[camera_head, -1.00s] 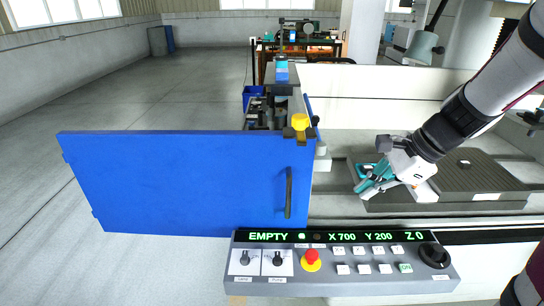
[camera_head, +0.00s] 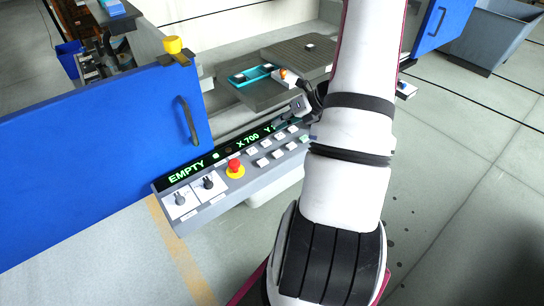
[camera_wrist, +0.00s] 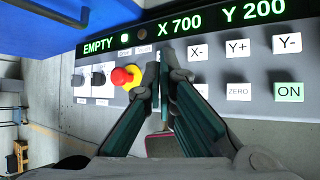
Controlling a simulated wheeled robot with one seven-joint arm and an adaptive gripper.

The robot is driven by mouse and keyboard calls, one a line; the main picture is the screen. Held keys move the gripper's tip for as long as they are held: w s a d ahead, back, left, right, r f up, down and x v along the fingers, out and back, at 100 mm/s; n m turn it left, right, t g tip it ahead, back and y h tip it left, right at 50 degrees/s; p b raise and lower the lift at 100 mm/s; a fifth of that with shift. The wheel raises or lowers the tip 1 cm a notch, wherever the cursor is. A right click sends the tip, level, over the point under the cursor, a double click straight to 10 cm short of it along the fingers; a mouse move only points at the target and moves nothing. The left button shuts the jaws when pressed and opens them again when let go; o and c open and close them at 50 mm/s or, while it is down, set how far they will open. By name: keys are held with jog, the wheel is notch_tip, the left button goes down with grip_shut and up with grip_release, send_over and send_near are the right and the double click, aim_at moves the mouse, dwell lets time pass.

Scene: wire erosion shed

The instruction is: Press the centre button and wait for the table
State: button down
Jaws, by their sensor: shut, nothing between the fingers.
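The control panel (camera_head: 225,200) is a sloped grey box with a lit display reading EMPTY, X 700 and Y. In the wrist view its display (camera_wrist: 182,25) reads EMPTY, X 700, Y 200. White buttons marked X- (camera_wrist: 198,51), Y+ (camera_wrist: 237,47), Y- (camera_wrist: 287,43) and ZERO (camera_wrist: 238,91) show, with a green ON button (camera_wrist: 288,91). A button left of ZERO is partly hidden by a finger; I cannot read a centre label. My gripper (camera_wrist: 160,68) is shut and empty, its tips over the panel, right of the red stop button (camera_wrist: 121,77). Contact cannot be told.
The machine table (camera_head: 265,92) lies behind the panel, with a teal tray (camera_head: 238,79) on it. Two dark selector knobs (camera_head: 208,182) sit left of the stop button. A grey bin (camera_head: 490,35) stands far right.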

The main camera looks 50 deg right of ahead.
aim_at(279, 152)
dwell(0.3)
jog(key=shift+f+b, duration=2.75)
jog(key=shift+f, duration=1.65)
jog(key=shift+f, duration=0.1)
jog(key=shift+f+b, duration=0.3)
